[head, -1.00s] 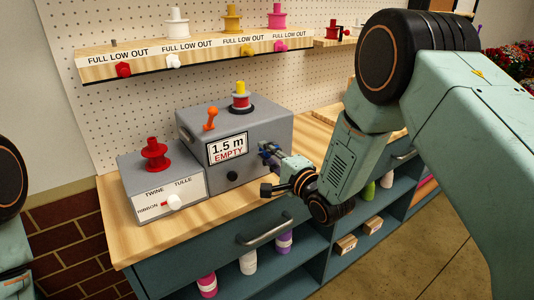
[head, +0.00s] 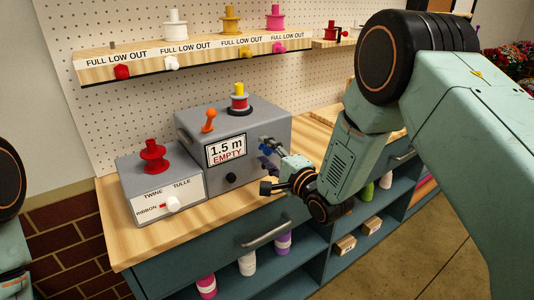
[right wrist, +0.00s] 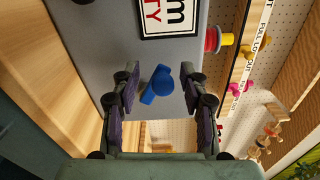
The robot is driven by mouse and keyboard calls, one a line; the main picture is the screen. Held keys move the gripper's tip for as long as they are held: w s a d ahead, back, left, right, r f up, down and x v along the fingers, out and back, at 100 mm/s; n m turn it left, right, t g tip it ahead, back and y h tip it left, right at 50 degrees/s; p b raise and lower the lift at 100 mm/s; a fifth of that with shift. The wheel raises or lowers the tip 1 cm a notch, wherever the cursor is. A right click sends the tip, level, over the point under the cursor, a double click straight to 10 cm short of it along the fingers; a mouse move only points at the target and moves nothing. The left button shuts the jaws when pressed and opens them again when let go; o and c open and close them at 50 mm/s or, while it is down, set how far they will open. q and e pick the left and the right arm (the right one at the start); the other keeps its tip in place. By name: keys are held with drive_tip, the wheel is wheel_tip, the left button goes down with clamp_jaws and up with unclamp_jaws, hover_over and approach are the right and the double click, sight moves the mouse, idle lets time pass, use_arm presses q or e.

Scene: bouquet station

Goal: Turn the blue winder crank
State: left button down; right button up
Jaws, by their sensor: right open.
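The grey winder box (head: 200,136) stands on the wooden counter, with a display reading "1.5 m EMPTY". The blue crank (right wrist: 158,85) is on the box's side face in the right wrist view, a round knob with a short arm. In the head view it is mostly hidden by my gripper. My right gripper (head: 268,164) is at the box's right end. In the right wrist view my right gripper (right wrist: 156,87) is open, one finger on each side of the crank, with gaps between. My left gripper is out of view.
An orange lever (head: 209,120) and a spool (head: 239,98) top the box. A smaller grey box (head: 165,182) with a red spool (head: 153,156) and a white knob stands to its left. A shelf (head: 190,58) with spools is behind. A drawer handle (head: 265,234) projects below.

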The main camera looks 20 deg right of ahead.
drive_tip(key=shift+a, duration=0.1)
drive_tip(key=v, duration=1.2)
